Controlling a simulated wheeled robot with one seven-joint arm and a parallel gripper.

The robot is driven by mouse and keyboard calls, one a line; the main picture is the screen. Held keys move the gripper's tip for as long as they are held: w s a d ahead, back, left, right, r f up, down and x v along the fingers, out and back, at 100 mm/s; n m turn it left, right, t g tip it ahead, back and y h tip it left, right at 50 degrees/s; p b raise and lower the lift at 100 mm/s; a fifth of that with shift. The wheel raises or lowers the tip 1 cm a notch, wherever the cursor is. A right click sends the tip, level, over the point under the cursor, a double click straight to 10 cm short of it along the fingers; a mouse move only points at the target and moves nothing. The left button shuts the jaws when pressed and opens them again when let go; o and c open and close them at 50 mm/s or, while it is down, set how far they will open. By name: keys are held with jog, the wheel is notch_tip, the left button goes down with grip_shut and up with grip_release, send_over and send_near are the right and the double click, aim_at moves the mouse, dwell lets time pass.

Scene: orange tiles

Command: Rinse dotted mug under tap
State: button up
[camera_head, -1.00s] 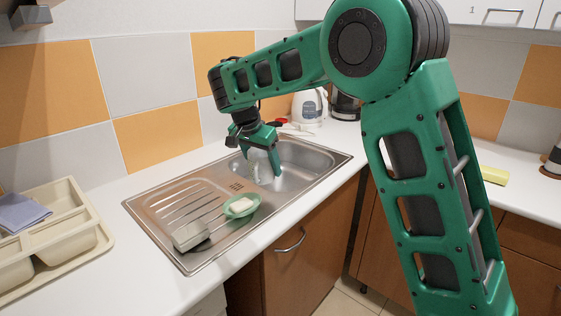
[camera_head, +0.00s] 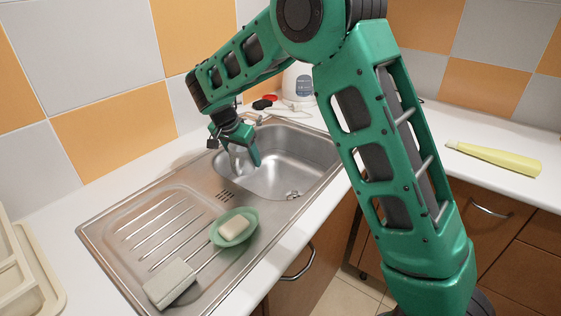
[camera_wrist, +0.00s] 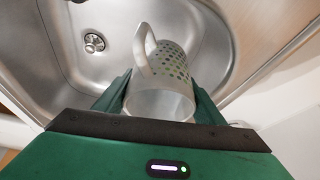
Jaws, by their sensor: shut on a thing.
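The dotted mug (camera_wrist: 163,98) is a pale, translucent mug with rows of green dots and a handle. In the wrist view it sits between the two fingers of my gripper (camera_wrist: 155,97), which is shut on it. Its handle points up and to the left in that view. In the head view my gripper (camera_head: 240,155) is over the left part of the sink basin (camera_head: 285,165), and the mug shows only partly between the fingers. The tap is hard to make out behind my gripper and arm. No running water shows.
On the drainboard (camera_head: 150,225) are a green dish (camera_head: 250,235) with a soap bar (camera_head: 235,228) and a pale sponge-like block (camera_head: 170,283). A white kettle (camera_head: 299,82) stands behind the sink. A yellow tube-like object (camera_head: 494,157) lies on the right counter. A beige tray (camera_head: 42,290) is at left.

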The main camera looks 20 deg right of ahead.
aim_at(245, 164)
notch_tip(245, 164, down, 3)
jog(key=shift+f, duration=0.15)
jog(key=d+y, duration=0.1)
jog(key=s+d+r+t+y, duration=0.1)
jog(key=y, duration=0.1)
jog(key=shift+d+r+m+y, duration=0.15)
jog(key=shift+r+m+y, duration=0.15)
jog(key=shift+m, duration=0.1)
jog(key=s+d+r+m+t+y, duration=0.1)
jog(key=d+r+t+y, duration=0.1)
jog(key=r+y, duration=0.3)
jog(key=d+r+m+t+y, duration=0.1)
jog(key=d+r+t+y, duration=0.1)
jog(key=r+t+y, duration=0.2)
jog(key=shift+s+r+m+y, duration=0.4)
jog(key=shift+r+y, duration=0.35)
jog(key=shift+y, duration=0.15)
dwell(0.4)
dwell(0.4)
